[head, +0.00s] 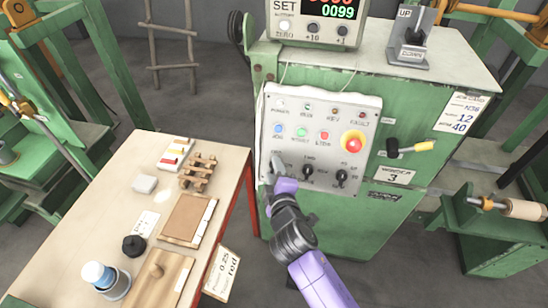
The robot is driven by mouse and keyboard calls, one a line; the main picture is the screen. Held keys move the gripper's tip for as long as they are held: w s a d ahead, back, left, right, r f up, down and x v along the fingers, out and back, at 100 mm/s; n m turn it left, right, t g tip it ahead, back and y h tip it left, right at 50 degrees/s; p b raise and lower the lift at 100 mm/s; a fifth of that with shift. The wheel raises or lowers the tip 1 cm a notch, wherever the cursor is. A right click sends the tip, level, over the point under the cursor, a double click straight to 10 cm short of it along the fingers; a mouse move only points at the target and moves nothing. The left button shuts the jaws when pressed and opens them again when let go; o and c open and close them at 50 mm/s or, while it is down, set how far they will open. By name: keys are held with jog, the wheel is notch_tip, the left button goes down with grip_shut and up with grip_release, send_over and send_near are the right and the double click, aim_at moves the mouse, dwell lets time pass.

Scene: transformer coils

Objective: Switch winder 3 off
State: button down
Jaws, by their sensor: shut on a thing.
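Along the bottom row are black rotary knobs, one in the middle (307,171) and one at the right (341,177). My gripper (277,164) is at the panel's lower left, shut on what seems to be the left knob of that row. The gripper hides that knob, so its setting cannot be seen.
A counter box (318,18) and a pedestal marked UP and DOWN (408,45) stand on top. A wooden table (128,185) with small parts is at the left.

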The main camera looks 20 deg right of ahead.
jog(key=shift+r+n+g+p, duration=0.15)
jog(key=shift+n+g+p, duration=0.25)
jog(key=shift+n+p, duration=1.1)
jog(key=shift+y+p, duration=0.4)
jog(key=shift+p, duration=0.1)
jog(key=c, duration=0.9)
grip_release()
jog(key=shift+b+v, duration=0.65)
jog(key=shift+v, duration=3.2)
